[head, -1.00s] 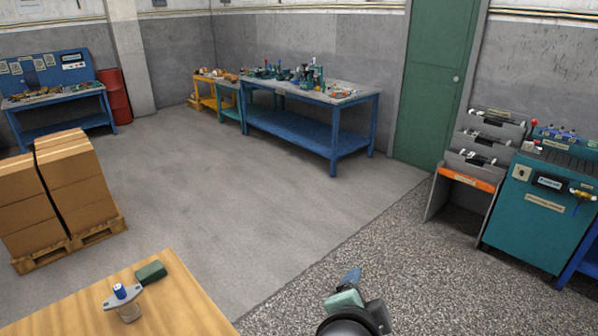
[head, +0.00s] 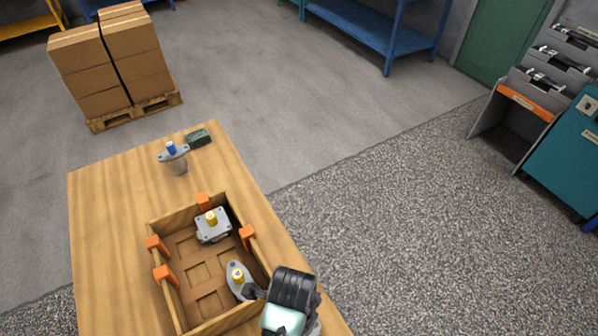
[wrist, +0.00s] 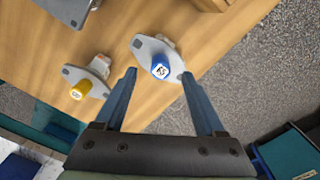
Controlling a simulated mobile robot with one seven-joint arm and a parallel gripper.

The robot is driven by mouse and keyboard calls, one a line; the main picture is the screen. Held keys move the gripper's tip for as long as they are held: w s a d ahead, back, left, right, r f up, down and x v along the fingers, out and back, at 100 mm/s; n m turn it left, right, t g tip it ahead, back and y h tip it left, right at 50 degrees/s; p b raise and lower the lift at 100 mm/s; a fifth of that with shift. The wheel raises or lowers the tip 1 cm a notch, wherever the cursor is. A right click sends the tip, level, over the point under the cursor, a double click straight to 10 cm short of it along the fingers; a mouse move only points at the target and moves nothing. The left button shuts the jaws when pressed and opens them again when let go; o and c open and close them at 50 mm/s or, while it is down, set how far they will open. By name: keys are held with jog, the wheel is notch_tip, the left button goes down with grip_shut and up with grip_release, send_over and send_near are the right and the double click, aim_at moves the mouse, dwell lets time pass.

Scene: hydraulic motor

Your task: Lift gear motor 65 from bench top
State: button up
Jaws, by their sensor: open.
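In the wrist view my gripper (wrist: 159,74) is open. A motor with a blue cap (wrist: 160,67) and a grey flange shows between its fingertips; I cannot tell whether they touch it. The dark label on the cap is too small to read surely. A yellow-capped motor (wrist: 80,90) is to its left. In the head view a blue-capped motor (head: 173,152) stands upright on the wooden bench top (head: 110,215); I cannot tell whether it is the same one.
A wooden tray (head: 170,292) with orange corner pieces holds a square-flanged motor (head: 212,226) and a yellow-capped oval-flanged motor (head: 238,276). A green block (head: 199,138) lies near the bench's far edge. Stacked boxes (head: 110,60) stand on a pallet behind. The bench's left side is clear.

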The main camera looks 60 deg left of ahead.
jog(key=shift+w+d+f, duration=0.15)
jog(key=shift+f, duration=1.2)
jog(key=shift+w+d+f, duration=0.1)
jog(key=shift+d+f, duration=0.05)
jog(key=shift+f, duration=1.15)
jog(key=shift+c, duration=0.2)
grip_shut()
jog(key=shift+r+p, duration=0.1)
jog(key=shift+p, duration=0.2)
